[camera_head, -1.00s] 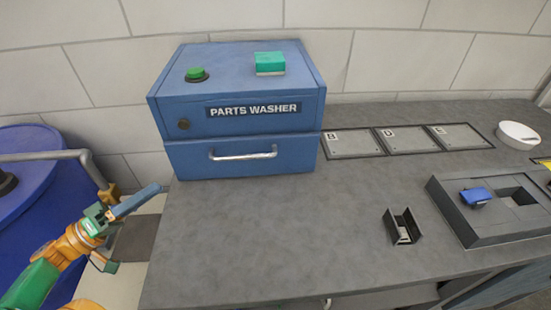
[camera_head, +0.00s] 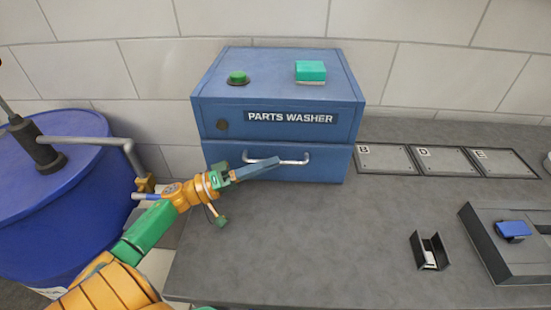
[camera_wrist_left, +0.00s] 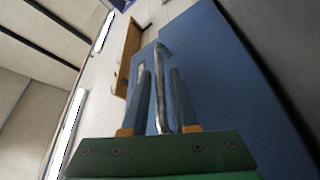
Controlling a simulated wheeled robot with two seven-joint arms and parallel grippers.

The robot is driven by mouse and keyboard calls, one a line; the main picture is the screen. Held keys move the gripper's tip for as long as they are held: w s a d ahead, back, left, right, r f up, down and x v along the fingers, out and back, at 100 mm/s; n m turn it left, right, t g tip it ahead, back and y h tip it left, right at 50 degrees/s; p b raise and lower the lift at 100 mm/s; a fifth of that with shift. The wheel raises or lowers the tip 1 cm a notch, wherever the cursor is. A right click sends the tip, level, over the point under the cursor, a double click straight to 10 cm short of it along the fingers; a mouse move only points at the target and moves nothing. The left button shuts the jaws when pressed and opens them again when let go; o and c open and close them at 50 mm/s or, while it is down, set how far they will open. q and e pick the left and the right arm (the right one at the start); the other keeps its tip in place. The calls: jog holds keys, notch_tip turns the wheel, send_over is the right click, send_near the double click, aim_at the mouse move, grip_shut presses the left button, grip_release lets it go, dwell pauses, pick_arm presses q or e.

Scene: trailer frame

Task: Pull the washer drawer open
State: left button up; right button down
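The blue parts washer (camera_head: 210,120) stands on the grey counter against the wall. Its drawer (camera_head: 325,173) looks shut, with its front about flush under the washer body. A metal bar handle (camera_head: 296,160) runs across the drawer front. My left gripper (camera_head: 270,163) reaches in from the left to the left part of the handle. In the left wrist view, its two fingers are apart, one on each side of the handle (camera_wrist_left: 162,75), with gaps visible. The right gripper is out of view.
A blue drum (camera_head: 60,215) with a pump pipe stands left of the counter (camera_head: 310,240). Lidded bays marked B, D and E (camera_head: 450,162) lie right of the washer. A small black holder (camera_head: 430,252) and a dark fixture (camera_head: 500,255) sit farther right. Counter before the drawer is clear.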

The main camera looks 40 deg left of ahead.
pick_arm(q)
jog(key=shift+x, duration=1.1)
grip_shut()
dwell(0.7)
